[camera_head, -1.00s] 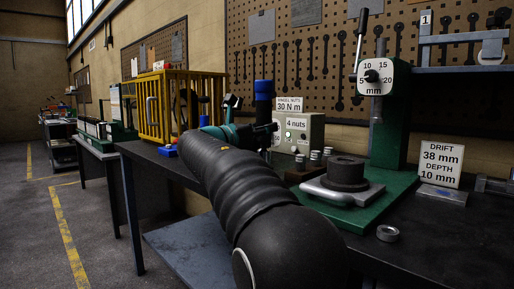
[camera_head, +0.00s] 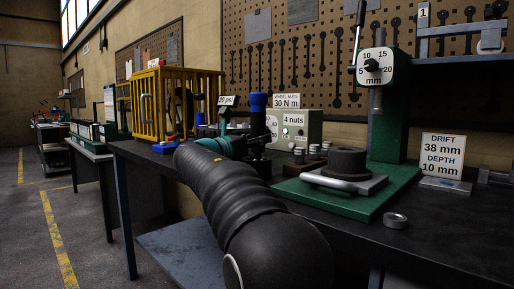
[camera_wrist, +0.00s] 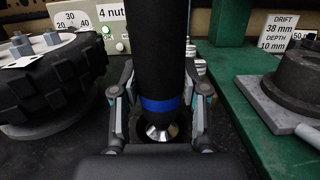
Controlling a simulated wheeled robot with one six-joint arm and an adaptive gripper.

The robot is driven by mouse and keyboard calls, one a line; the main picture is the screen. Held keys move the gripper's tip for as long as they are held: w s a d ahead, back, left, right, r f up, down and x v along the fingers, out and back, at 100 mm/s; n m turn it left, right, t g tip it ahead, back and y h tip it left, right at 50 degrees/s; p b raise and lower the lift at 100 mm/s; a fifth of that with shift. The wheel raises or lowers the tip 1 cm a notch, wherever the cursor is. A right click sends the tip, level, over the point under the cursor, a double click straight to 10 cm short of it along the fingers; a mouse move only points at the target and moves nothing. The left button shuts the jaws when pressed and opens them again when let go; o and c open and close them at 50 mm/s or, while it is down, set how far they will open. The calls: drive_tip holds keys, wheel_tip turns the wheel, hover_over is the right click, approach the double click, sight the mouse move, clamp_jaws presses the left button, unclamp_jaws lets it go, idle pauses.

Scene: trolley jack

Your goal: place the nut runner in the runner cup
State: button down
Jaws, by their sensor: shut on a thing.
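The nut runner (camera_wrist: 160,60) is a black upright cylinder with a blue band and a silver tip (camera_wrist: 161,132), large in the wrist view. My gripper (camera_wrist: 160,118) is shut on it, one finger on each side near the blue band. In the head view the nut runner's blue top (camera_head: 258,101) stands above my gripper (camera_head: 240,146), beside the control box. In the wrist view a dark round rim shows around the silver tip; it may be the runner cup, but I cannot tell whether the tip is inside it.
A tyred wheel (camera_wrist: 50,80) lies left of my gripper. The control box (camera_head: 294,128) is behind. A green press base (camera_head: 350,199) with a dark cylinder (camera_head: 346,162) is to the right. A loose ring (camera_head: 395,220) lies on the bench. A yellow cage (camera_head: 158,105) stands left.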

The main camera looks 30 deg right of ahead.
drive_tip(key=c, duration=0.6)
unclamp_jaws()
drive_tip(key=shift+d, duration=0.15)
drive_tip(key=shift+a, duration=0.3)
drive_tip(key=v, duration=1.1)
drive_tip(key=shift+s+a, duration=0.25)
drive_tip(key=shift+a, duration=0.05)
